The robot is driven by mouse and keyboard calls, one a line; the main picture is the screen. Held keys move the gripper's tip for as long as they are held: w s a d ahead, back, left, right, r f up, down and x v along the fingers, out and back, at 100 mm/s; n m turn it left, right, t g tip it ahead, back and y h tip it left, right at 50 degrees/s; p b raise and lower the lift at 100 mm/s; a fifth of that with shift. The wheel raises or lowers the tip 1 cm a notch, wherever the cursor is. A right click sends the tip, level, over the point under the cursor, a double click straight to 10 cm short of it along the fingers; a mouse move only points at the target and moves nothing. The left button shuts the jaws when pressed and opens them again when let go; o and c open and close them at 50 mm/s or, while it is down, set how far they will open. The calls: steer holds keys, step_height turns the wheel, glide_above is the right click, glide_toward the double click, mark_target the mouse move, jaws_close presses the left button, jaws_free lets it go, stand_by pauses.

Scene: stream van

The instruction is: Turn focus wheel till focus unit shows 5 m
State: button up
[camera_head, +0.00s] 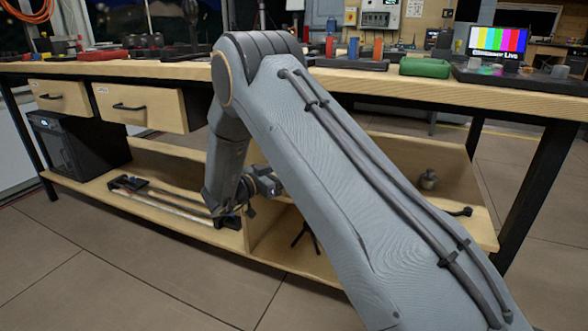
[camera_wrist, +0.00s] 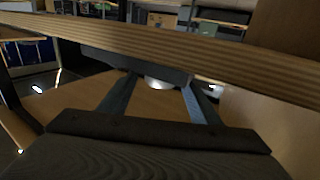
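I cannot make out a focus wheel, a focus unit or a 5 m reading in either view. In the head view my arm reaches down in front of the wooden workbench (camera_head: 400,82). My gripper (camera_head: 268,188) is small there, near the opening of the bench's lower shelf. In the wrist view my gripper (camera_wrist: 158,84) shows two dark fingers set apart, with nothing clearly held. A pale, rounded object (camera_wrist: 160,83) shows beyond and between the fingertips, partly hidden. I cannot tell what it is or whether it touches the fingers.
A wooden edge (camera_wrist: 200,50) crosses the wrist view close beyond my gripper. A dark box (camera_head: 62,148) stands at left. A colour-bar monitor (camera_head: 498,43) and several small items crowd the benchtop. Floor in front is clear.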

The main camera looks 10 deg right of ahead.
steer(key=shift+a, duration=0.1)
steer(key=p+v, duration=0.2)
steer(key=v, duration=0.5)
steer(key=shift+s+a, duration=0.2)
steer(key=shift+a, duration=0.15)
